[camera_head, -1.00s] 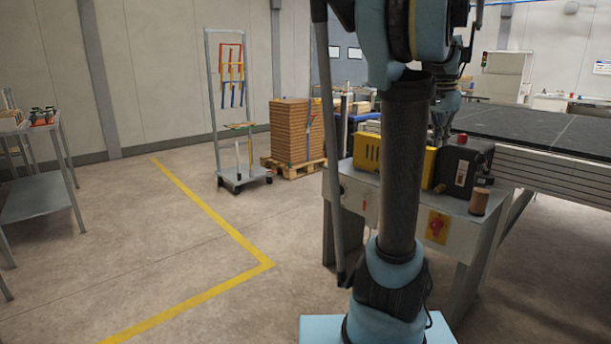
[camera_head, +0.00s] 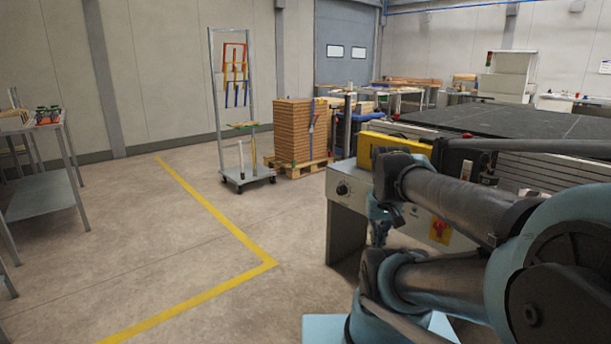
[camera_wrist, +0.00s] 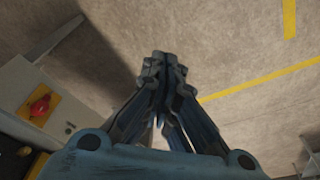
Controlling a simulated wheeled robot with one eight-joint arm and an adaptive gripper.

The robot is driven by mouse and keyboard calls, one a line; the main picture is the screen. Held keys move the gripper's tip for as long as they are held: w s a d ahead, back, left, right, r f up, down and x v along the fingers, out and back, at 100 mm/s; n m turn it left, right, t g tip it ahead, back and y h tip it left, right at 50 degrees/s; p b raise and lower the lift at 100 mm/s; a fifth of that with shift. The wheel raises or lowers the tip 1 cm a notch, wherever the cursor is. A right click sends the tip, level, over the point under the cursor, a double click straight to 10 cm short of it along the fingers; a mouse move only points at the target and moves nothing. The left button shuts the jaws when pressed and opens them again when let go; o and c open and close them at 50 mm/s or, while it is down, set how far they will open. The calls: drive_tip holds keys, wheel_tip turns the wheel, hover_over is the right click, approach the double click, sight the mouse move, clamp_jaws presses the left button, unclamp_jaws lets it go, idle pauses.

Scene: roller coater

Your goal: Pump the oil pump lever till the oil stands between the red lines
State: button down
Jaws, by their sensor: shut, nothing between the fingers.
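My gripper (camera_head: 380,232) hangs low in front of the grey machine cabinet, pointing down, with its fingers together and empty. In the wrist view the closed fingers (camera_wrist: 163,68) are over bare floor, with the cabinet (camera_wrist: 25,82) to their left. A dark box (camera_head: 462,158) stands on the cabinet top, mostly hidden behind my arm; I cannot tell whether it is the oil pump. No lever, oil level or red lines can be made out.
A rack trolley (camera_head: 245,178), stacked boards (camera_head: 295,130) and a side table (camera_head: 40,195) stand farther off. Floor to the left is clear.

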drive_tip(key=s+f, duration=0.1)
drive_tip(key=a+f+n, duration=0.1)
drive_tip(key=shift+s+f, duration=0.35)
drive_tip(key=shift+f, duration=0.05)
